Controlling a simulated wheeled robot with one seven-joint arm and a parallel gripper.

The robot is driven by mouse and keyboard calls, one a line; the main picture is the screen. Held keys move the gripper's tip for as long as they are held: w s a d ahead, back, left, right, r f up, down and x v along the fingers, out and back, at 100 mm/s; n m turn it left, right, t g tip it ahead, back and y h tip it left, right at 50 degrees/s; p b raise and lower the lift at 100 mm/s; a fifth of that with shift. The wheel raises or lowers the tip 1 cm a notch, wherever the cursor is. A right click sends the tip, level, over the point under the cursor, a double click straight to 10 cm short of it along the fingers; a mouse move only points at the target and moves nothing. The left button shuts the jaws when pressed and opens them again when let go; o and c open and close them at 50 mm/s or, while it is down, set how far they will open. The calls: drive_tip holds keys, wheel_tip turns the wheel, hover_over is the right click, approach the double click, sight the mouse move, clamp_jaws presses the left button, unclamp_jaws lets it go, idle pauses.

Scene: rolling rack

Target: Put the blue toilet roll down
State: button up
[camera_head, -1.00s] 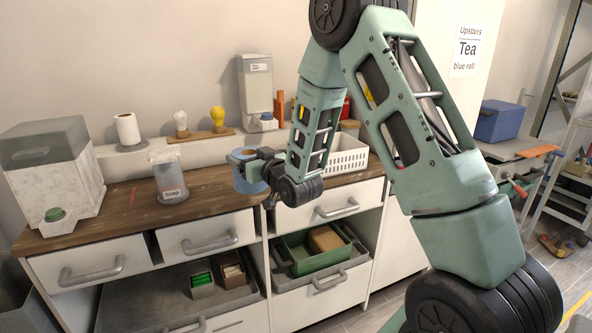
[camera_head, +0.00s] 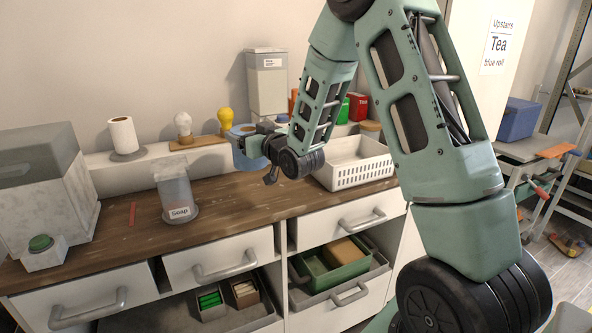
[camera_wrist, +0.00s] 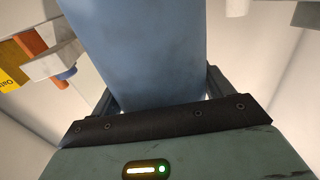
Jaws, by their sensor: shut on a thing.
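The blue toilet roll (camera_head: 246,150) is held by my gripper (camera_head: 266,150) above the wooden counter, in front of the back ledge. It looks roughly upright in the head view, with its round end facing up. In the wrist view the blue roll (camera_wrist: 145,50) fills the middle between the two fingers of my gripper (camera_wrist: 158,95). My gripper is shut on it. The gap between the roll's lower edge and the counter is hard to judge, and its right side is hidden by my gripper.
A white roll on a holder (camera_head: 123,136) and bulbs on a wooden stand (camera_head: 184,126) sit on the ledge. A soap container (camera_head: 176,196) stands on the counter at left, a white basket (camera_head: 352,168) at right. The wooden counter (camera_head: 235,208) is clear between them.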

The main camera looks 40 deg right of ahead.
wheel_tip(320, 180, down, 10)
drive_tip(key=shift+r, duration=0.25)
drive_tip(key=shift+f+b, duration=0.55)
drive_tip(key=shift+f, duration=0.1)
drive_tip(key=o, duration=1)
drive_tip(key=shift+r, duration=0.15)
